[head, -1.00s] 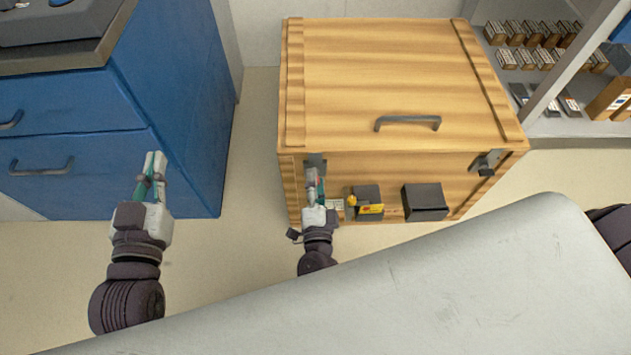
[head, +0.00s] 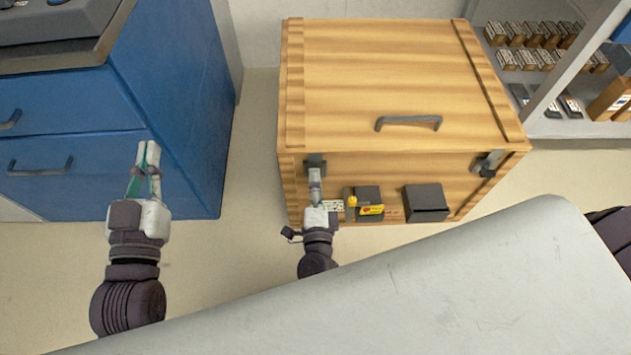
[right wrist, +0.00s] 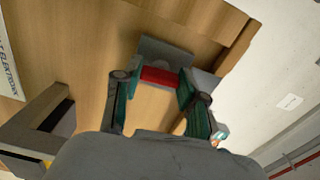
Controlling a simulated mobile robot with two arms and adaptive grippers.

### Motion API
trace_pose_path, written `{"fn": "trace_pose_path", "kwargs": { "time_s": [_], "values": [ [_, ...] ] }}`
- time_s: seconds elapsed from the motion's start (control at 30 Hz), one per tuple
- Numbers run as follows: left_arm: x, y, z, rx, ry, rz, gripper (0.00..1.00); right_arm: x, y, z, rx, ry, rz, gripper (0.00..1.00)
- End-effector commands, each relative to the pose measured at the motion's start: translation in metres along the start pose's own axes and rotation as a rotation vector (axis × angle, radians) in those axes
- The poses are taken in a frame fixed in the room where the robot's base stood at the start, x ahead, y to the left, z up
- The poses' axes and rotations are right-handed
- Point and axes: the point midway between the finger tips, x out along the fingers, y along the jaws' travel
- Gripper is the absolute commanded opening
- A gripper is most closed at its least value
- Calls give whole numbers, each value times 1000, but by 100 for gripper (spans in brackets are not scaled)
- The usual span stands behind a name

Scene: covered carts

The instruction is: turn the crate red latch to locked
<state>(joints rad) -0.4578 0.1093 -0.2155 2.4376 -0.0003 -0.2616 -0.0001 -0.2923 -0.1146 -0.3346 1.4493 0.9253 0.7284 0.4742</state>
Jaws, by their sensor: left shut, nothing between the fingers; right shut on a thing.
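The wooden crate (head: 390,75) stands on the floor with its lid down. The red latch (right wrist: 160,77) shows in the right wrist view as a short red bar in front of a grey plate (right wrist: 160,52). My right gripper (head: 315,174) is shut on the red latch at the crate's front left corner. In the head view the fingers hide the red part; only the grey plate (head: 316,160) shows above them. I cannot read the latch's setting. My left gripper (head: 148,148) is shut and empty, in front of the blue cabinet.
A second latch (head: 488,164) is at the crate's front right. A dark handle (head: 409,122) is on the lid. A dark box with a yellow part (head: 368,202) and another dark box (head: 426,202) are on the crate's front. The blue cabinet (head: 185,120) stands left; shelves stand right.

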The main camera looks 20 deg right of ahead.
Motion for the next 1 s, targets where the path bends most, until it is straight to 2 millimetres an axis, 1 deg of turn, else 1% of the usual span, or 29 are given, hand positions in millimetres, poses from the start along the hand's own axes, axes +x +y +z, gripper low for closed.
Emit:
{"fn": "trace_pose_path", "kwargs": {
  "time_s": [0.03, 0.07, 0.1, 0.2, 0.47, 0.57, 0.67, 1.0],
  "values": [
    [0, 0, 0, 0, 0, 0, 0, -2, 2, 0, -1, -2, 5, 7],
    [0, 0, 0, 0, 0, 0, 0, -2, 2, 0, -1, -2, 5, 46],
    [0, 0, 0, 0, 0, 0, 0, -2, 2, 0, -1, -2, 5, 53],
    [0, 0, 0, 0, 0, 0, 0, -1, 2, 0, -1, -1, 4, 67],
    [0, 0, 0, -1, -2, 0, 0, -1, 1, 0, -2, -1, 2, 67],
    [0, 0, 1, -1, -2, 1, 0, -5, 1, 0, -2, -1, 2, 67],
    [0, 0, 1, -1, -2, 1, 0, -17, 1, 0, -2, -1, 3, 67],
    [0, 0, 0, 0, -2, 0, 0, -88, 2, 0, -2, -1, 6, 67]
  ]
}}
